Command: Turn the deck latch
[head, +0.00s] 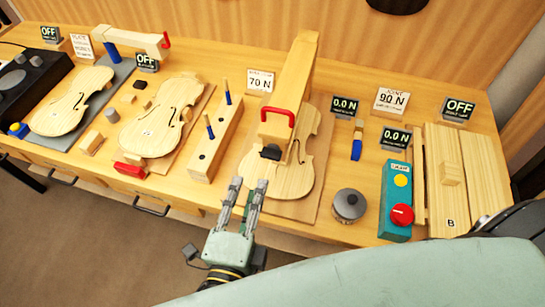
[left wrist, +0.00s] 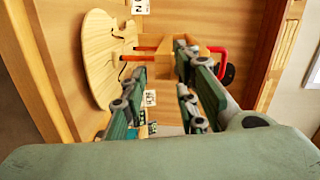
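No part is plainly marked as the deck latch. At the right of the bench is a pale wooden deck of planks (head: 488,165) with a small raised wooden block (head: 450,173) and a "B" mark; I cannot tell if this block is the latch. My left gripper (head: 249,182) points up the bench at the front edge, below the middle violin plate (head: 292,182). Its fingers are apart with nothing between them. In the left wrist view the fingers (left wrist: 160,72) are also apart, with the press arm's red handle (left wrist: 221,62) beyond. My right gripper is out of view.
A wooden press arm (head: 296,75) with a red handle (head: 278,113) stands over the middle plate. A grey round tin (head: 348,205) and a teal button box (head: 396,200) stand between plate and deck. My own pale green arm covers the lower right.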

